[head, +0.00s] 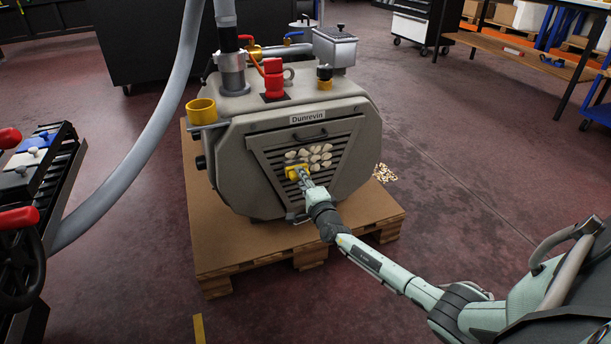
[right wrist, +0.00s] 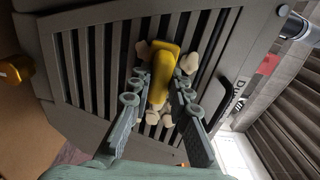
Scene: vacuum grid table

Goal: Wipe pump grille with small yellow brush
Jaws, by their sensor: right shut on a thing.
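The pump (head: 230,150) is a grey rounded housing labelled Dunrevin on a wooden pallet. Its slatted grille (head: 340,165) faces me, and several pale chips (head: 318,150) cling to its middle. My right gripper (head: 301,180) is shut on the small yellow brush (head: 293,172), at the lower left of the chips. In the right wrist view the yellow brush (right wrist: 164,75) sits between the two fingers, in front of the slats (right wrist: 90,60), with pale chips (right wrist: 189,63) around it. The brush's far end is close to the grille; I cannot tell if it touches. My left gripper is not in view.
The wooden pallet (head: 235,258) juts out below the pump. A small heap of chips (head: 384,173) lies on the floor right of it. A grey hose (head: 150,150) curves down at left, beside a machine with a black handwheel (head: 20,262). Floor at right is clear.

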